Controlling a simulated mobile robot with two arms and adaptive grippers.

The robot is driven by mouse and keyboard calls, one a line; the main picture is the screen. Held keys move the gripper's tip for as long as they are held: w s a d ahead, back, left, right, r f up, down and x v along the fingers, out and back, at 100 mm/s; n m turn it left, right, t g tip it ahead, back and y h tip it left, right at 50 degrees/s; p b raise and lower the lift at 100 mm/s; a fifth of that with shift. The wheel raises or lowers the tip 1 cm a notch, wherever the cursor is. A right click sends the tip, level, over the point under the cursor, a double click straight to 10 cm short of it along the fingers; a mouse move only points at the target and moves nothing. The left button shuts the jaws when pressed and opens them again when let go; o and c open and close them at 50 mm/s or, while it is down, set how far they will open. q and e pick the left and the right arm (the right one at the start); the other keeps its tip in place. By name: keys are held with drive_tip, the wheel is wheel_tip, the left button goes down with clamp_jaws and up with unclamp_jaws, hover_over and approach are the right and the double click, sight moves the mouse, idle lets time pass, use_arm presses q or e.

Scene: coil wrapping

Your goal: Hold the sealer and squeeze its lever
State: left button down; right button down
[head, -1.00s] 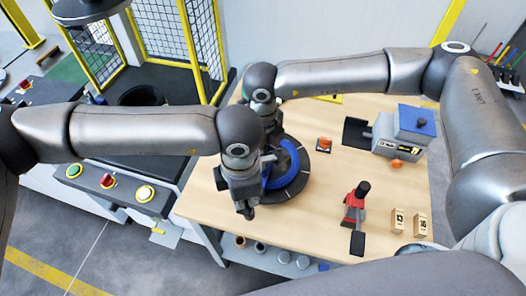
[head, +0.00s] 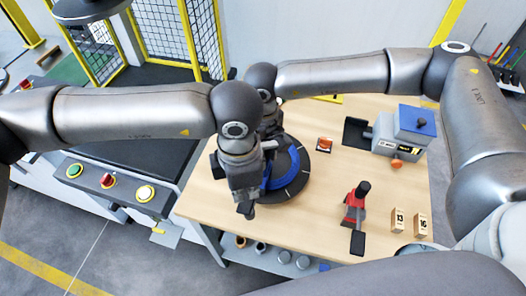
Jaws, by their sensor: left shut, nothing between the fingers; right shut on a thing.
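A blue coil (head: 284,172) lies on a dark round turntable (head: 297,187) on the wooden table. My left gripper (head: 246,211) is shut and empty, pointing down in front of the coil's left side. My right gripper (head: 270,128) is behind it at the coil's far side, largely hidden by my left wrist. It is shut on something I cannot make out. A red hand tool with black handles (head: 354,208) stands on the table right of the coil, apart from both grippers. I cannot tell whether this or the hidden held thing is the sealer.
A grey box with a blue top (head: 408,125) stands at the back right. Number blocks 13 (head: 397,219) and 16 (head: 420,224) stand at the right. A button panel (head: 107,181) is left of the table.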

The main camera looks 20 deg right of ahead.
drive_tip(key=shift+s+f, duration=0.2)
drive_tip(key=shift+f, duration=0.1)
drive_tip(key=c, duration=1.3)
unclamp_jaws()
drive_tip(key=shift+o, duration=0.8)
drive_tip(key=shift+w, duration=0.15)
drive_tip(key=shift+r, duration=0.15)
wheel_tip(320, 180, up, 12)
drive_tip(key=shift+f, duration=0.1)
